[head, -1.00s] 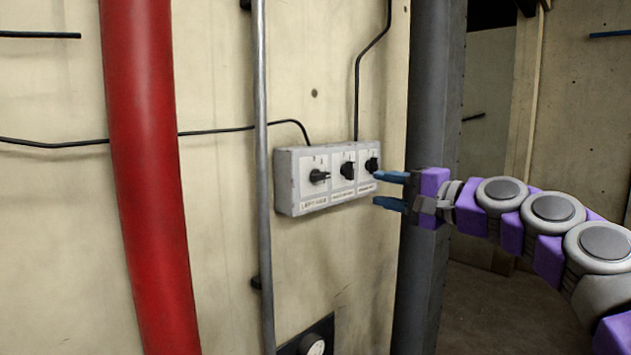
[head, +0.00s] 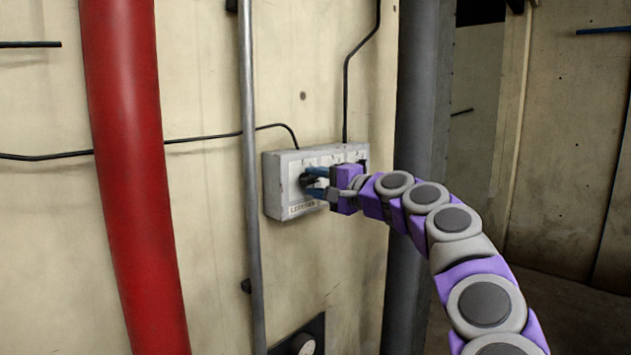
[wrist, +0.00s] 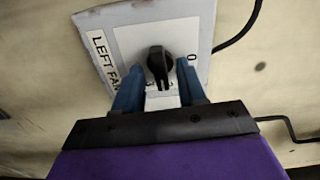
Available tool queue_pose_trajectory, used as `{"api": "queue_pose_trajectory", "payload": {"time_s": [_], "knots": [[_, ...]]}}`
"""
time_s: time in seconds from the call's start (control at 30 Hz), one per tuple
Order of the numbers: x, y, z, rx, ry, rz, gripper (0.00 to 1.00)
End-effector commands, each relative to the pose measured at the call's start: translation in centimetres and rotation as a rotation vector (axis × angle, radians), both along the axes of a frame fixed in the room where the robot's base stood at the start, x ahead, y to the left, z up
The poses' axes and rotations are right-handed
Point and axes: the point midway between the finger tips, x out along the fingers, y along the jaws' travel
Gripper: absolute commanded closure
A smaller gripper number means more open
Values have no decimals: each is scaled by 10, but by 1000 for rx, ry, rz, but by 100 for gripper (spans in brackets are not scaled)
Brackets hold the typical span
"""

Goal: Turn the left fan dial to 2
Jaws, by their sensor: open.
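The left fan dial (wrist: 160,66) is a black knob on a pale plate labelled "LEFT FAN" in the wrist view; a "0" mark shows to its right. In the head view the dial (head: 307,180) is the leftmost on the grey control box (head: 275,190), partly hidden by my gripper. My gripper (head: 313,183) is open, with its blue fingertips at the dial. In the wrist view the fingers of my gripper (wrist: 160,92) stand on either side of the dial. I cannot tell whether they touch it.
The box's other dials are mostly hidden behind my gripper. A grey pipe (head: 248,200) and a thick red pipe (head: 125,180) run down the wall at left. A dark grey column (head: 418,120) stands right of the box.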

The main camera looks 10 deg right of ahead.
Motion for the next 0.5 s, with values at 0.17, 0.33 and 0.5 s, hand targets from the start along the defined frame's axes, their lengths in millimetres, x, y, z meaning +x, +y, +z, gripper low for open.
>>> {"api": "queue_pose_trajectory", "payload": {"time_s": [0.17,0.33,0.5], "knots": [[2,3,0,-1,0,2,60],[2,3,0,-1,0,2,60],[2,3,-1,-1,0,2,75]]}}
